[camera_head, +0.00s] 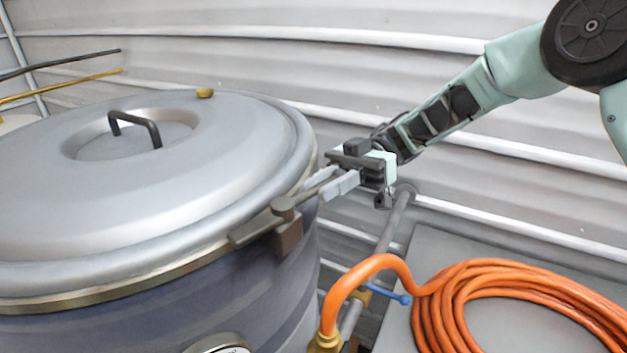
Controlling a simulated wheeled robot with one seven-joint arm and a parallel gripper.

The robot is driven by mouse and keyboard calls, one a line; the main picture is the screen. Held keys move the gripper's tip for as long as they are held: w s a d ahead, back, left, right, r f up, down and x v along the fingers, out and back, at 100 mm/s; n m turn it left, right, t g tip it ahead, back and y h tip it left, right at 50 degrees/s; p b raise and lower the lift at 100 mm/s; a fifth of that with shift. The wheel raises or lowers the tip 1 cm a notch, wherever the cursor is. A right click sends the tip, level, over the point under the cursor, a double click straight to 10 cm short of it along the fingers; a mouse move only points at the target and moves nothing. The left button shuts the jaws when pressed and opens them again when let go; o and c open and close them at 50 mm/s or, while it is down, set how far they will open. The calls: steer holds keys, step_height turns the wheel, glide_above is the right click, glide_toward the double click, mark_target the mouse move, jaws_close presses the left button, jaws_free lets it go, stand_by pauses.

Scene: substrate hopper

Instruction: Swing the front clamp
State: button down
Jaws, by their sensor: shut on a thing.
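The front clamp (285,228) sits on the rim of the large grey hopper (300,290), at the right front of its lid (110,220). It has a dark bracket, a round pivot knob and a bar lying along the rim. A thin lever (308,194) runs from the knob up and right toward my gripper. My gripper (330,186) reaches in from the upper right, with its pale fingers closed around the outer end of this lever. The exact contact is partly hidden by the fingers.
The lid has a black handle (136,125) and a small brass knob (205,93). An orange hose (480,300) lies coiled at the lower right. A brass valve with a blue lever (388,293) stands just below my gripper. Corrugated wall panels (380,75) stand behind.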

steer(key=shift+w+a+n+g+h, duration=0.1)
steer(key=shift+a+n+g+h, duration=0.1)
steer(key=shift+n+g+h, duration=0.15)
steer(key=shift+r, duration=0.1)
steer(key=c, duration=1.5)
jaws_free()
steer(key=shift+o, duration=0.2)
steer(key=shift+w+d, duration=0.15)
steer(key=shift+w, duration=0.05)
steer(key=b+v, duration=0.4)
steer(key=v, duration=1.3)
